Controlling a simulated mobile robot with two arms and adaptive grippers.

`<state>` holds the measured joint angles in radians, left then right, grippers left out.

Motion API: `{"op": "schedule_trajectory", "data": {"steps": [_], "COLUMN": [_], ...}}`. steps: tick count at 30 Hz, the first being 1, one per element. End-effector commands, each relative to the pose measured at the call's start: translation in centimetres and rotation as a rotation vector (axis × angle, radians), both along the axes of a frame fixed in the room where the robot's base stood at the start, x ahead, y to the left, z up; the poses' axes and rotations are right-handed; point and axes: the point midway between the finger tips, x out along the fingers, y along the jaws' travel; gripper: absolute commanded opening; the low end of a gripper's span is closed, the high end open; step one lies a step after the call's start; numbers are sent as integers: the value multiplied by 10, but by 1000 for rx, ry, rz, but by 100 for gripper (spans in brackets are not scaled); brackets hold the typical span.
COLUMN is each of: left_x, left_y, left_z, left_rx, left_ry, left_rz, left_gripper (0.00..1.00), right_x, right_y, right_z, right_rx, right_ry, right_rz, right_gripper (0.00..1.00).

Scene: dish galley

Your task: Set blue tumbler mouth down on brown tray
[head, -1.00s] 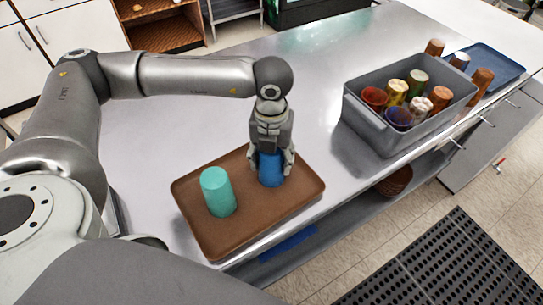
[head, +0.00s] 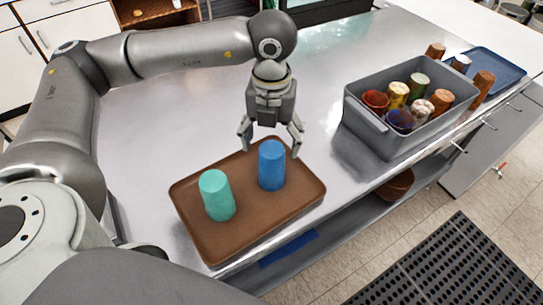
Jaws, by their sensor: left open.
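The blue tumbler (head: 271,167) stands upright on the brown tray (head: 250,222), with its closed, flat end up and its mouth down. A teal tumbler (head: 217,196) stands the same way on the tray, to its left and apart from it. My left gripper (head: 270,148) is open and empty, above and behind the blue tumbler, with its fingers spread wider than the tumbler. My right gripper is not in view.
A grey bin (head: 385,134) with several tumblers in it stands to the right on the steel counter (head: 150,131). A blue tray (head: 503,72) with a few tumblers lies behind it. The counter between the brown tray and bin is clear.

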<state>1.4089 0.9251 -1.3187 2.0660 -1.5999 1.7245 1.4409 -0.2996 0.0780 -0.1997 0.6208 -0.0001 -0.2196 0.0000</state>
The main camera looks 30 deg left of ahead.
Motion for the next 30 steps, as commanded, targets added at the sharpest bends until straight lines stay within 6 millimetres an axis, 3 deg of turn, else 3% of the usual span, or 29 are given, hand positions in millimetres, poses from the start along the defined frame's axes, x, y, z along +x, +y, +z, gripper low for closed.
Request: {"op": "schedule_trajectory", "data": {"steps": [3, 9, 26, 30], "left_x": [1, 0, 0, 0], "left_y": [0, 0, 0, 0], "left_z": [22, 44, 48, 60], "left_rx": [-1, 0, 0, 0], "left_ry": [-3, -1, 1, 0], "left_rz": [1, 1, 1, 1], "left_gripper": [77, 77, 77, 77], "right_x": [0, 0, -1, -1], "right_y": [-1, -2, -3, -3], "right_z": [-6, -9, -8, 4], "right_rx": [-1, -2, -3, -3], "right_ry": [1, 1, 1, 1], "right_rz": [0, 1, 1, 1], "right_gripper": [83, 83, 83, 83]}}
